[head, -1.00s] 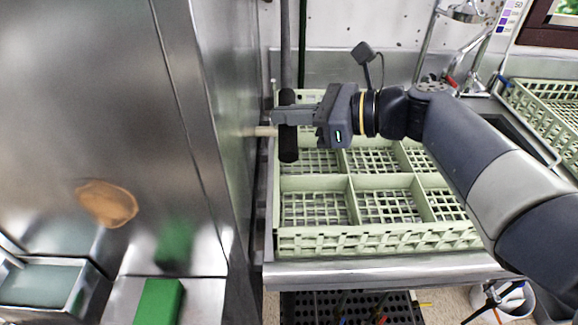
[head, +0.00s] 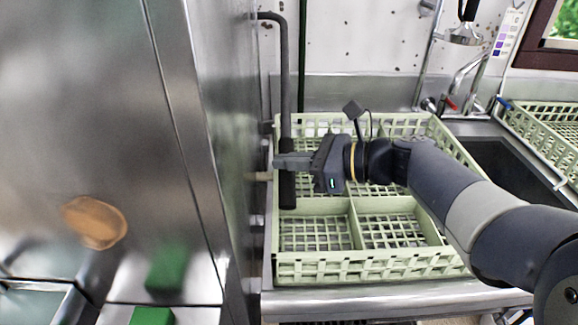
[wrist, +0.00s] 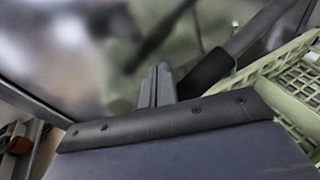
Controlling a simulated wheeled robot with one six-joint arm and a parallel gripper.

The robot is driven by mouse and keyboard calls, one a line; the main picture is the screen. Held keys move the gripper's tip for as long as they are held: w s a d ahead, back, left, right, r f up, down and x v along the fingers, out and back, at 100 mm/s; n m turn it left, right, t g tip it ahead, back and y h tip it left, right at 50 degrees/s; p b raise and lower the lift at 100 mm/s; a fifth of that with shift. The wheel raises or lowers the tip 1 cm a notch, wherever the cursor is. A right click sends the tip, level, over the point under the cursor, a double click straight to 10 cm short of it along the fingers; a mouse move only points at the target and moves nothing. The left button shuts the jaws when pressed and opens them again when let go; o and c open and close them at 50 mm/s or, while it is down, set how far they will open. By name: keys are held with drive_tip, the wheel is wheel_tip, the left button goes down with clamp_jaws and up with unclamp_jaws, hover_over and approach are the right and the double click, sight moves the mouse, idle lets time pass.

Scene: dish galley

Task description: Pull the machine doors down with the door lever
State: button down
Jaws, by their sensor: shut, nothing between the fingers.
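The door lever (head: 286,80) is a dark bar that bends at its top toward the steel machine (head: 235,130) and hangs down to a black grip (head: 287,190). My gripper (head: 280,162) is shut and empty, its fingers lying across the lever at the upper part of the grip. In the wrist view the shut fingers (wrist: 156,86) are beside the black grip (wrist: 203,73), not around it. Whether they touch it is hard to tell. The machine's steel side fills the left of the head view; where its doors end cannot be made out.
A pale green dish rack (head: 360,272) sits on the steel counter (head: 400,302) below my gripper. A sink (head: 510,165) with a tap and a second rack (head: 550,125) are at the right. A wall (head: 350,50) stands behind.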

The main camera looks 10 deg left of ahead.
drive_tip(key=shift+r+p, duration=0.4)
drive_tip(key=shift+r, duration=0.3)
drive_tip(key=p+v, duration=0.4)
drive_tip(key=v, duration=0.6)
drive_tip(key=b+x, duration=0.4)
drive_tip(key=x, duration=0.6)
drive_tip(key=shift+d+f, duration=0.1)
drive_tip(key=shift+f, duration=0.05)
drive_tip(key=shift+f+b, duration=0.3)
drive_tip(key=shift+b, duration=0.2)
drive_tip(key=shift+f+b, duration=0.25)
drive_tip(key=shift+b, duration=0.05)
